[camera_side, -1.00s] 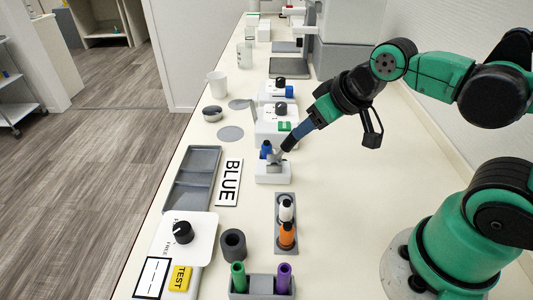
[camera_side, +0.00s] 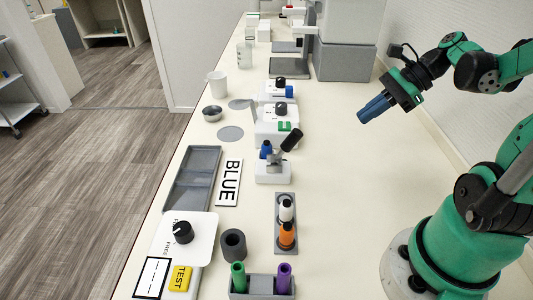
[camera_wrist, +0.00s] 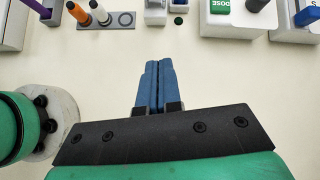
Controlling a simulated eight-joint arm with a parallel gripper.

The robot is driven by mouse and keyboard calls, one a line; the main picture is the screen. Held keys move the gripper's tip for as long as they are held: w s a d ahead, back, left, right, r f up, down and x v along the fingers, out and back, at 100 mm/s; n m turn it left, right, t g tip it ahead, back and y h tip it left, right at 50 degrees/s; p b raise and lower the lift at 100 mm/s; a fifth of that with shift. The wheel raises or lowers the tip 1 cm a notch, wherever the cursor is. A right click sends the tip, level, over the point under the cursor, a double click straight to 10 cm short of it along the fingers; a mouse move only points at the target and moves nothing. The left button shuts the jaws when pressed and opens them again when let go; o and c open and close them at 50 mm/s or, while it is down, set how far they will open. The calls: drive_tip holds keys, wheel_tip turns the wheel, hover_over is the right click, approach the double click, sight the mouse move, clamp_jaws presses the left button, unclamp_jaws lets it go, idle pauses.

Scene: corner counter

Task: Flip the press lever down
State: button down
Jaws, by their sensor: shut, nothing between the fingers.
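The press (camera_side: 273,171) is a small white block with a grey mechanism on the counter, in the middle of the side view. Its lever, with a black handle (camera_side: 291,140), stands up and leans to the upper right. A blue piece (camera_side: 266,149) is just behind the press. My gripper (camera_side: 361,119) is right of the press, above the counter and clear of the lever. Its blue fingers are together and empty, and they also show in the wrist view (camera_wrist: 158,66). The lever's handle is not clear in the wrist view.
The counter right of the press is clear.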

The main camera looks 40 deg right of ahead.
sight(287, 147)
idle(0.3)
drive_tip(key=x, duration=1)
drive_tip(key=shift+w+a+r, duration=0.25)
drive_tip(key=shift+a, duration=0.15)
drive_tip(key=shift+w+a+r, duration=0.25)
drive_tip(key=shift+a, duration=0.2)
drive_tip(key=shift+w+a+r, duration=0.45)
drive_tip(key=shift+a+r, duration=0.05)
drive_tip(key=shift+a, duration=0.15)
